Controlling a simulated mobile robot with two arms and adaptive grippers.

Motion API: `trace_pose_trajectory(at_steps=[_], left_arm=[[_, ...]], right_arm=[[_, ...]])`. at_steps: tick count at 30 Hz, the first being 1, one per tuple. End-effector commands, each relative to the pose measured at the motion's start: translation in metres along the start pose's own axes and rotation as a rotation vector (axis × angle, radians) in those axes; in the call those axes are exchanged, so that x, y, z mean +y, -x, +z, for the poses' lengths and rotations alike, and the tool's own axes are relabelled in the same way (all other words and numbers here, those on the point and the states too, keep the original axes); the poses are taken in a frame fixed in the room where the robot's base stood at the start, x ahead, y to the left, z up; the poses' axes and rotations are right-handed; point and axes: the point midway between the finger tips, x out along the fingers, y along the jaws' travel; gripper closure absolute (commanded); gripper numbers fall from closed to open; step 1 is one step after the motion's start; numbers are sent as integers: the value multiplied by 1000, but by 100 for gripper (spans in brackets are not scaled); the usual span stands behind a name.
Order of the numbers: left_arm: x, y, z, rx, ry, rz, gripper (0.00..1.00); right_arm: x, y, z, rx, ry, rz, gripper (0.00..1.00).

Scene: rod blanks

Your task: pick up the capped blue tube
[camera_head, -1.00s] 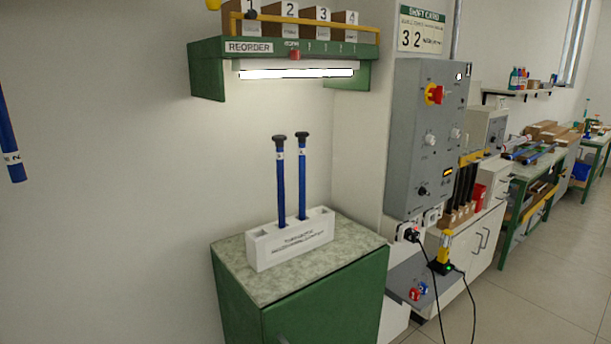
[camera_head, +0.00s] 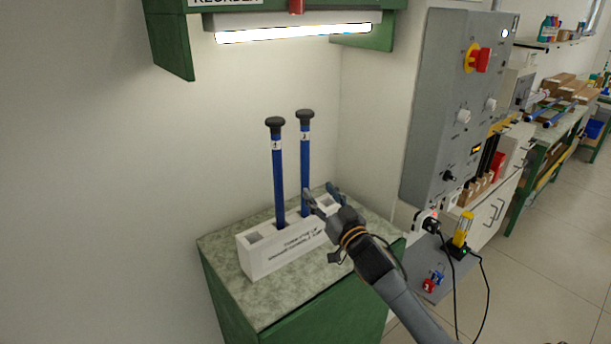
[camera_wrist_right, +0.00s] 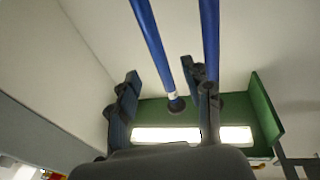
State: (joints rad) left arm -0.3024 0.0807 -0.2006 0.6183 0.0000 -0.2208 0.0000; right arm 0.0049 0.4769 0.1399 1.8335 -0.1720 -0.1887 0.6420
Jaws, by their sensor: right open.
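Two blue tubes with black caps stand upright in a white slotted rack (camera_head: 265,264). The left tube (camera_head: 278,175) and the right tube (camera_head: 305,160) each carry a white label below the cap. My right gripper (camera_head: 321,192) is open, low beside the right tube and over the rack's right end. In the right wrist view its fingers (camera_wrist_right: 163,100) are spread. One tube (camera_wrist_right: 154,45) appears between them and the other (camera_wrist_right: 209,40) passes by the right finger; contact cannot be told. My left gripper is out of view.
The rack stands on a green cabinet's speckled top (camera_head: 225,243). A green shelf with a lit lamp (camera_head: 300,30) hangs above the tubes. A grey control panel (camera_head: 455,110) stands to the right, with cables below it.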

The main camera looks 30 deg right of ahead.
Motion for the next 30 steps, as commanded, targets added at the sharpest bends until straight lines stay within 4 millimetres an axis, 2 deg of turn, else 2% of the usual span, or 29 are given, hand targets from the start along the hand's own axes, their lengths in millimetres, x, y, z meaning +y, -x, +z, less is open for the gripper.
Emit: trace_pose_trajectory(at_steps=[1,3,6,9,15,21,25,30], left_arm=[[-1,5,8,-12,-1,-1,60],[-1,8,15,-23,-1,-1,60],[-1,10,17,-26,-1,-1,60],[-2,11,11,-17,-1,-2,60],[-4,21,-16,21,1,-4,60],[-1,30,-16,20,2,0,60],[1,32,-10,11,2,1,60],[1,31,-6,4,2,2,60]], right_arm=[[0,-12,-4,2,0,0,51],[0,-25,-3,1,1,1,51],[0,-37,-1,-1,0,1,51],[0,-44,0,-1,0,0,51],[2,-61,-6,-1,2,1,51],[4,-88,-5,-1,0,1,51],[4,-96,-3,-3,1,0,51],[3,-97,-3,-2,1,-1,51]])
